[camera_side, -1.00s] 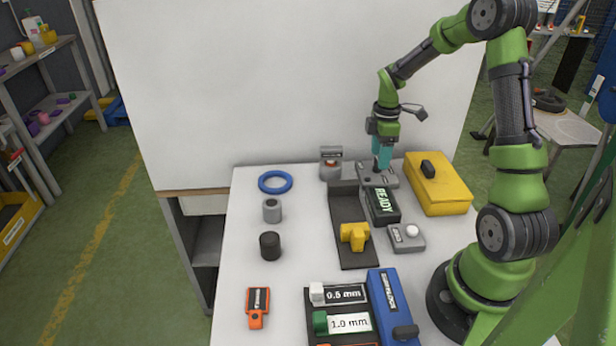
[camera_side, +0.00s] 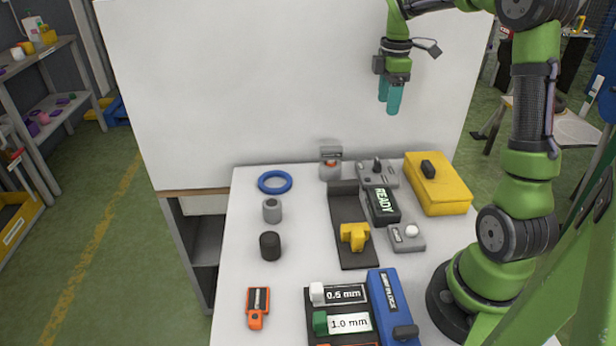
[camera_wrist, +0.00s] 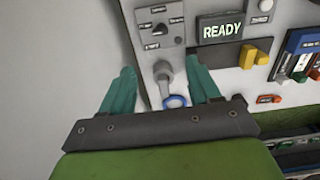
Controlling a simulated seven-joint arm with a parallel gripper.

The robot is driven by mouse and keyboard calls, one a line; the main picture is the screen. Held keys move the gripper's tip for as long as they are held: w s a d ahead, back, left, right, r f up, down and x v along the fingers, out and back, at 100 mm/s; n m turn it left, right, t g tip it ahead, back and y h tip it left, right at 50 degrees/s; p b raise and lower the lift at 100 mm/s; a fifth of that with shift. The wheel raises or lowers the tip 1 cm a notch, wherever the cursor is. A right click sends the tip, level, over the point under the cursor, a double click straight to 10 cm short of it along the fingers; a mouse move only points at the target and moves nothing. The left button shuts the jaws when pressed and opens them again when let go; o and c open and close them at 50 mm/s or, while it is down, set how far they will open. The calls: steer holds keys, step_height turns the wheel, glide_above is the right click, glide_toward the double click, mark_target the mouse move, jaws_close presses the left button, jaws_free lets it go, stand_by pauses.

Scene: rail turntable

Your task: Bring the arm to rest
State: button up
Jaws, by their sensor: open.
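My gripper (camera_side: 390,98) is high above the back of the table in the side view, in front of the white wall panel. Its teal fingers point down, open and empty. In the wrist view the fingers of my gripper (camera_wrist: 165,88) stand apart. A grey control box with a dark knob (camera_side: 377,172) is on the table below my gripper, and it also shows in the wrist view (camera_wrist: 160,22). A display box (camera_side: 382,205) beside it reads READY in lit letters.
A yellow case (camera_side: 438,185) stands at the back right. A dark rail (camera_side: 350,205) carries a yellow block (camera_side: 354,236). A grey box with a white button (camera_side: 406,238), a blue ring (camera_side: 275,182), grey and black cylinders, an orange tool (camera_side: 258,308) and a blue box (camera_side: 390,300) lie around. The air around my gripper is clear.

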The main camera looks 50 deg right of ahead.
steer(key=s+a+r+m+t+y, duration=0.1)
steer(key=s+a+m+t, duration=0.2)
steer(key=a, duration=1)
steer(key=s+a+r+m+t+y, duration=0.1)
steer(key=s+a+m+t, duration=0.3)
steer(key=s+a+m, duration=0.4)
steer(key=a+r+m, duration=0.1)
steer(key=a+m, duration=0.1)
steer(key=a, duration=0.3)
steer(key=shift+a+r, duration=0.2)
steer(key=shift+r, duration=0.1)
